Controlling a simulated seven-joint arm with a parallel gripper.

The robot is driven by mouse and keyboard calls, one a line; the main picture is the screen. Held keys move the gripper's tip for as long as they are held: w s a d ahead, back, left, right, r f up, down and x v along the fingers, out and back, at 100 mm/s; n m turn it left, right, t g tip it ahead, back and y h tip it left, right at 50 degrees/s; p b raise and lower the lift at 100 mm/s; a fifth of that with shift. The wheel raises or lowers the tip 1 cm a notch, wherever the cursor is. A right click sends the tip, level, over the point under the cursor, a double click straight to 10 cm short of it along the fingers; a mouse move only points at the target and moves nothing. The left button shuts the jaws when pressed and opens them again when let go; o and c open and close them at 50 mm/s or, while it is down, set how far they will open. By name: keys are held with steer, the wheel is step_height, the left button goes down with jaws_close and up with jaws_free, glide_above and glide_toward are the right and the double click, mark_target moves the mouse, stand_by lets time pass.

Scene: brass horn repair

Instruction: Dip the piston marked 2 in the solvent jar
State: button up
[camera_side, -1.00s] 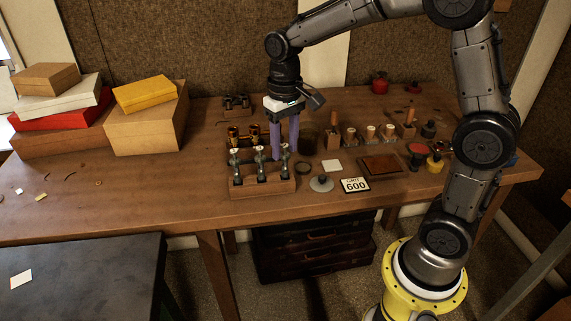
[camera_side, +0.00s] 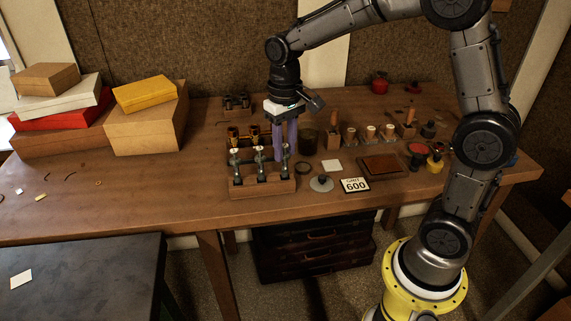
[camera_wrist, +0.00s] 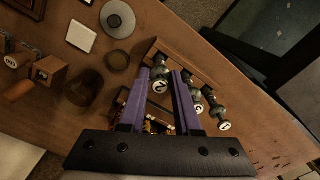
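Three pistons with round white numbered caps stand upright in a wooden rack (camera_side: 262,188). The piston marked 2 (camera_wrist: 160,87) is the one at my fingers in the wrist view, and the rightmost one (camera_side: 285,147) in the side view. My gripper (camera_wrist: 162,72) has two purple fingers, one on each side of this piston's cap. They look open, with a slim gap to the cap. In the side view my gripper (camera_side: 285,158) points straight down at the rack's right end. The dark glass jar (camera_side: 308,141) stands right of my gripper; it also shows in the wrist view (camera_wrist: 83,90).
The pistons marked 3 (camera_wrist: 198,107) and 1 (camera_wrist: 224,126) stand close by in the rack. Brass parts (camera_side: 233,135) sit behind it. A dark ring (camera_side: 303,168), a grey disc (camera_side: 321,184) and a grit 600 card (camera_side: 355,185) lie to the right.

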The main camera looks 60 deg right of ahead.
jaws_close()
steer(key=shift+r, duration=0.15)
steer(key=shift+r, duration=3.8)
